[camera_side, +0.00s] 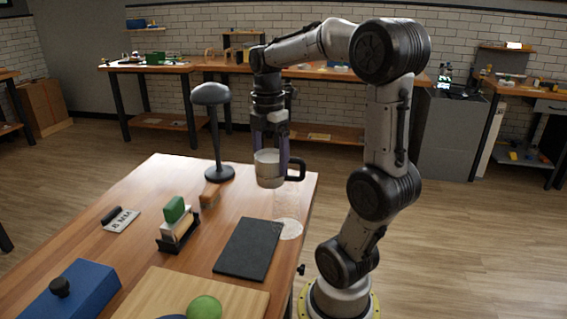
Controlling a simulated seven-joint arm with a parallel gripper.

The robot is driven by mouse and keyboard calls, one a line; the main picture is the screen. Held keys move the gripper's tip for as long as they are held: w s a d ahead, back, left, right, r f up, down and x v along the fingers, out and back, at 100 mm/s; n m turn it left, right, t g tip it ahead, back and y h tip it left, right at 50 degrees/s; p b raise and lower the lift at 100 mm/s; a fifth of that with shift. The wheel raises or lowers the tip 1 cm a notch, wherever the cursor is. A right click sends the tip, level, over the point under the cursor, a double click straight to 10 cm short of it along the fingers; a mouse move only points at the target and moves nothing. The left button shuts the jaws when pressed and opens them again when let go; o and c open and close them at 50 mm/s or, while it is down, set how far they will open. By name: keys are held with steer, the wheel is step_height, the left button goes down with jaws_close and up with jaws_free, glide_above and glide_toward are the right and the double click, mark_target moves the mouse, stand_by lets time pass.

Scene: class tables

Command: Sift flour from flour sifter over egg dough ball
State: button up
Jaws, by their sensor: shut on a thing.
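The flour sifter (268,170) is a pale metal cup with a black handle on its right. My gripper (270,145) points down and is shut on it, holding it upright above the table's right edge area. A faint whitish column shows below the sifter, with a white patch (289,229) on the table under it. A green ball (204,308) sits on a light wooden board (165,287) at the bottom of the picture, partly cut off. I cannot tell whether it is the egg dough ball; no other ball is clearly visible.
A dark slab (248,249) lies left of the white patch. A dark mushroom-topped stand (212,130) rises behind. A green-topped block in a black holder (176,228), a scraper (119,221), a small brown block (210,194) and a blue box (72,295) occupy the left side.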

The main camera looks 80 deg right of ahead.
steer(key=w+a+r+n, duration=0.1)
steer(key=w+a+n, duration=0.5)
steer(key=a, duration=0.5)
steer(key=w+a+n, duration=0.3)
steer(key=w+a, duration=0.4)
steer(key=a, duration=0.3)
steer(key=s+a+f+n, duration=0.2)
steer(key=s+a+n, duration=0.2)
steer(key=a, duration=0.7)
steer(key=s+a+f+n, duration=0.2)
steer(key=s+a+n, duration=0.2)
steer(key=a, duration=0.8)
steer(key=shift+s+f, duration=0.15)
steer(key=shift+f, duration=0.1)
steer(key=shift+a, duration=0.15)
steer(key=shift+a, duration=1.5)
steer(key=shift+d, duration=1.6)
